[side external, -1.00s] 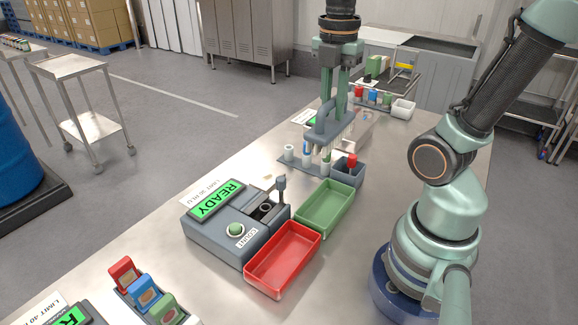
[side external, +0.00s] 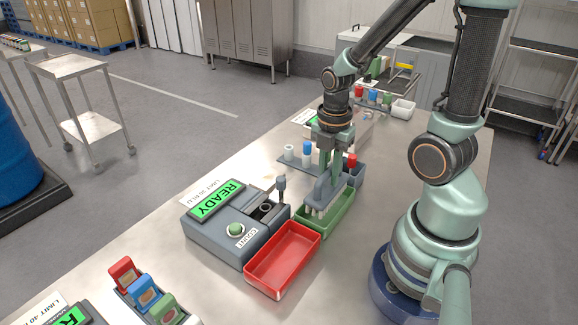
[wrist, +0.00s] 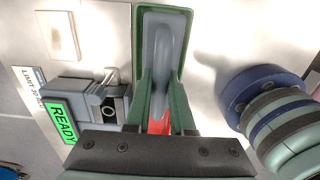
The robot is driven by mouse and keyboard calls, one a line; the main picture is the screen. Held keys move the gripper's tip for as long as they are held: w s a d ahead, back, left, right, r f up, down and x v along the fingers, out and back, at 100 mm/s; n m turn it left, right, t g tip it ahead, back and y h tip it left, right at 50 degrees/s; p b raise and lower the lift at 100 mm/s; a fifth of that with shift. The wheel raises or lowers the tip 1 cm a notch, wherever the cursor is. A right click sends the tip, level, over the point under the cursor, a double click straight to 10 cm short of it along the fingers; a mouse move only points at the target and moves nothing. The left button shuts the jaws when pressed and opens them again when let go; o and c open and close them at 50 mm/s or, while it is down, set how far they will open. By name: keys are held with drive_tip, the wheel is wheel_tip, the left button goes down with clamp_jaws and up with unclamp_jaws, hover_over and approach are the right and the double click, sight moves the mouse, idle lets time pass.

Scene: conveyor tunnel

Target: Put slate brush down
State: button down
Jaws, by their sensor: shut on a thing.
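My gripper (side external: 332,176) is shut on the slate brush (side external: 322,193), a grey block with a raised handle and pale bristles pointing down. The brush is at the green tray (side external: 338,219), inside its outline, with its bristles low between the walls. I cannot tell whether the bristles touch the tray floor. In the wrist view the brush (wrist: 161,38) lies lengthwise within the green tray rim (wrist: 139,50), between my fingers (wrist: 160,92).
A red tray (side external: 283,262) stands directly in front of the green one. A grey counter device (side external: 225,240) with a READY display is at left. Behind are a rack with upright tubes (side external: 307,152) and a small box with a red-capped tube (side external: 352,160).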

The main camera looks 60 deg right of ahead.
sight(328, 186)
drive_tip(key=shift+f, duration=1.75)
drive_tip(key=shift+f, duration=0.1)
drive_tip(key=c, duration=0.8)
unclamp_jaws()
drive_tip(key=shift+o, duration=0.2)
